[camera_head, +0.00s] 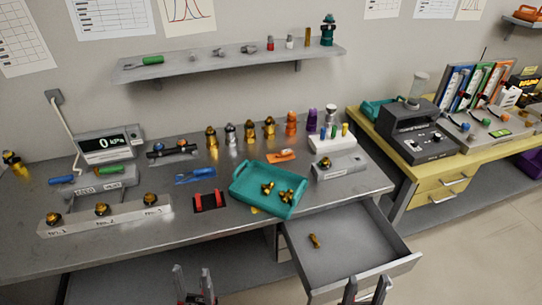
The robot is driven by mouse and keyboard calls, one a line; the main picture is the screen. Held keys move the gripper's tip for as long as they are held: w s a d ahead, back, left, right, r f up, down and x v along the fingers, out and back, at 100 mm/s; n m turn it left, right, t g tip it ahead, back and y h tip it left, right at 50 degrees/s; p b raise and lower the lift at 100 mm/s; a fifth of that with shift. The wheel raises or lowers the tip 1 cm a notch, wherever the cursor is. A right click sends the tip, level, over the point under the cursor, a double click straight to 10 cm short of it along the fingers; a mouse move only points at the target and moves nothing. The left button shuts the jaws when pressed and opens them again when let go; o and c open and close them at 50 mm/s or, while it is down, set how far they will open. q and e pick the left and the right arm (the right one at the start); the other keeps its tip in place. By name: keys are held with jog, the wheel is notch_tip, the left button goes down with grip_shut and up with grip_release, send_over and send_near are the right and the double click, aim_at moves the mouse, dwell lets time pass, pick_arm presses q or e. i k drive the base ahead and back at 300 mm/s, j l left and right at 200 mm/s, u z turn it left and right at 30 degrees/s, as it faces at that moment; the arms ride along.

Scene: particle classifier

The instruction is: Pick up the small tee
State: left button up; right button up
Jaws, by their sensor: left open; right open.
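Several small brass fittings (286,196) lie in the teal tray (240,194) on the grey bench. A single small brass piece (314,240) lies in the open drawer at the bench's right front. Which of these is the small tee I cannot tell at this size. My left gripper (193,271) is open and empty at the bottom of the view, in front of the bench and left of the drawer. My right gripper (367,284) is open and empty at the drawer's front edge. Neither gripper touches a fitting.
The open drawer (365,233) juts out from the bench (130,240). A numbered block with brass fittings (103,217) stands front left. Several upright fittings (250,133) line the back. A red and black holder (209,200) stands left of the tray. A yellow bench (437,179) is to the right.

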aim_at(266, 189)
jog(key=i+l+u, duration=0.15)
jog(key=u, duration=0.3)
jog(key=i+l+u, duration=0.1)
jog(key=l+u, duration=0.2)
jog(key=u, duration=0.2)
jog(key=i+l+u, duration=0.1)
jog(key=l, duration=0.5)
jog(key=i+l+u, duration=0.1)
jog(key=l, duration=0.5)
jog(key=i+l+u, duration=0.1)
jog(key=l, duration=0.5)
